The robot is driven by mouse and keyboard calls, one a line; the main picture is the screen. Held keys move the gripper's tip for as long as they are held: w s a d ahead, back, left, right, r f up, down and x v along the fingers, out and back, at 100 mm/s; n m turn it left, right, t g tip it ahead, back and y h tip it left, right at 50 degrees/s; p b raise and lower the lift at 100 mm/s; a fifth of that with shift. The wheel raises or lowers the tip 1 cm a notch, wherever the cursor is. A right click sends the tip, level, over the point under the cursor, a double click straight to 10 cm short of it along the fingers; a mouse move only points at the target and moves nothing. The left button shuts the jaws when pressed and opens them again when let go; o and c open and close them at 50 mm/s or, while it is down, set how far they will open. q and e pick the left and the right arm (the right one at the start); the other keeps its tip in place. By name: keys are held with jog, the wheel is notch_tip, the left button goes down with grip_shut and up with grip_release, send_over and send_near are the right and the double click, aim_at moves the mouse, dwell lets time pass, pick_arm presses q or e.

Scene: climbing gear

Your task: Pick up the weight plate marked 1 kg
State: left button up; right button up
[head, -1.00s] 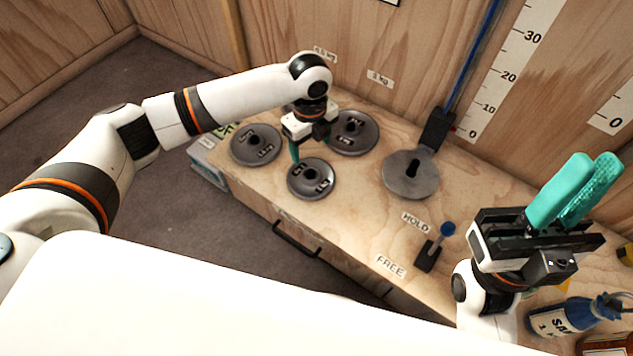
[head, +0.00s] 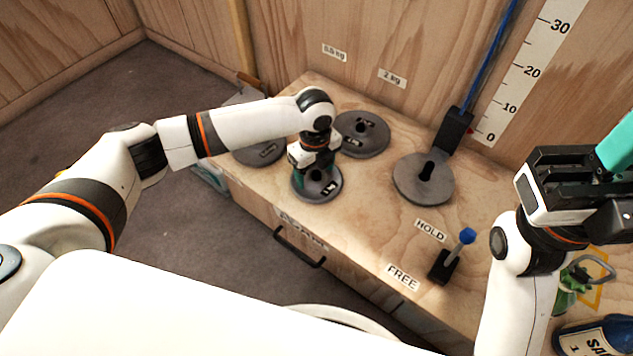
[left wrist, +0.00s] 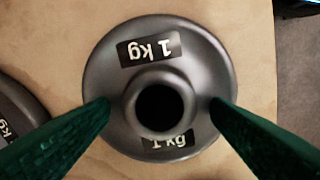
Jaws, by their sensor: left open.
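The dark grey 1 kg plate (head: 319,197) lies flat on the wooden bench top near its front left edge. In the left wrist view the plate (left wrist: 205,60) shows two "1 kg" labels and a raised round hub with a dark hole. My left gripper (head: 316,174) is directly above it, pointing down. In the wrist view its green fingers (left wrist: 159,105) are open, one on each side of the hub, with gaps to it. I cannot tell whether the fingertips touch the plate. My right gripper (head: 622,165) is at the right edge, its fingers cut off by the frame.
Other grey plates lie behind left (head: 262,153) and behind right (head: 364,134). A slotted plate (head: 424,181) lies beside the black block (head: 454,130). A blue-tipped lever (head: 453,255) stands between the HOLD and FREE labels.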

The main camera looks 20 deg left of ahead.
pick_arm(q)
jog(key=shift+c, duration=0.5)
grip_shut()
jog(key=shift+r, duration=0.15)
